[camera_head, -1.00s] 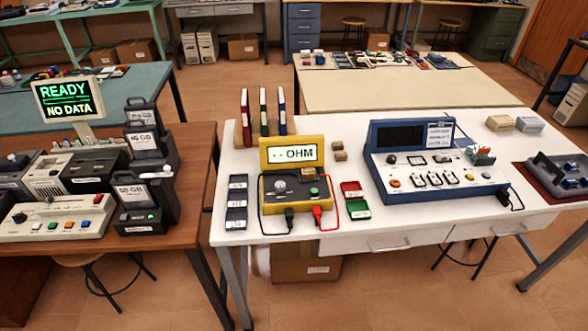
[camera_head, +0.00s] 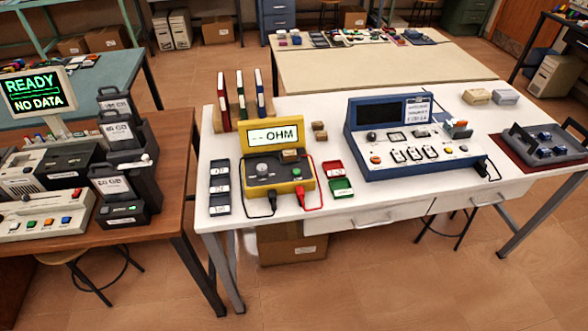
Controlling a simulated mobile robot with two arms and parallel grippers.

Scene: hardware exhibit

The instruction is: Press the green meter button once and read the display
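The yellow meter (camera_head: 287,186) stands on the white table (camera_head: 400,195) in the head view. Its raised display (camera_head: 275,136) reads "-- OHM". Neither of my grippers is in view, and nothing touches the meter.
Small dark boxes (camera_head: 220,188) stand left of the meter; red and green trays (camera_head: 340,187) stand right. Upright binders (camera_head: 241,97) are behind it. A blue console (camera_head: 415,145) is farther right. The brown table (camera_head: 165,235) on the left holds a screen (camera_head: 35,92) reading "READY NO DATA".

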